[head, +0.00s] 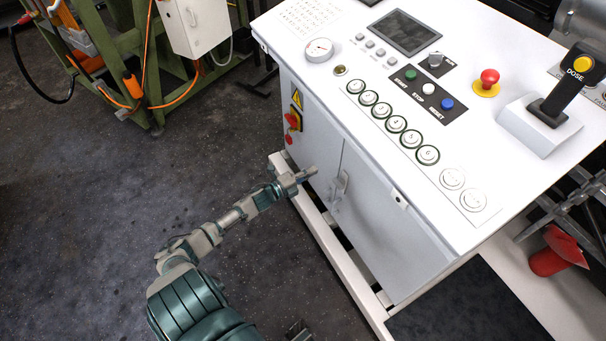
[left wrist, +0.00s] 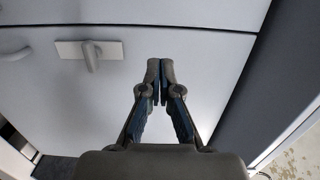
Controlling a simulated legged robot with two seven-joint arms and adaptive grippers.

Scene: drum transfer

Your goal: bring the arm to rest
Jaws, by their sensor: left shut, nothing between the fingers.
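My left arm reaches in from the bottom left of the head view, in front of a white control cabinet (head: 375,215). My left gripper (head: 312,171) is near the cabinet's front doors, to the left of the door handle (head: 341,184). In the left wrist view the left gripper (left wrist: 160,65) has its two fingertips together with nothing between them. The cabinet door (left wrist: 215,70) fills most of that view behind the fingers, and the handle (left wrist: 91,55) is at upper left. I cannot tell whether the fingertips touch the door. My right gripper is not clearly visible.
The cabinet top carries round numbered buttons (head: 397,124), a red stop button (head: 489,77) and a DOSE lever (head: 567,85). A green frame (head: 155,75) stands at the back left. A red cone-like part (head: 556,255) is at right. The dark floor (head: 90,210) at left is clear.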

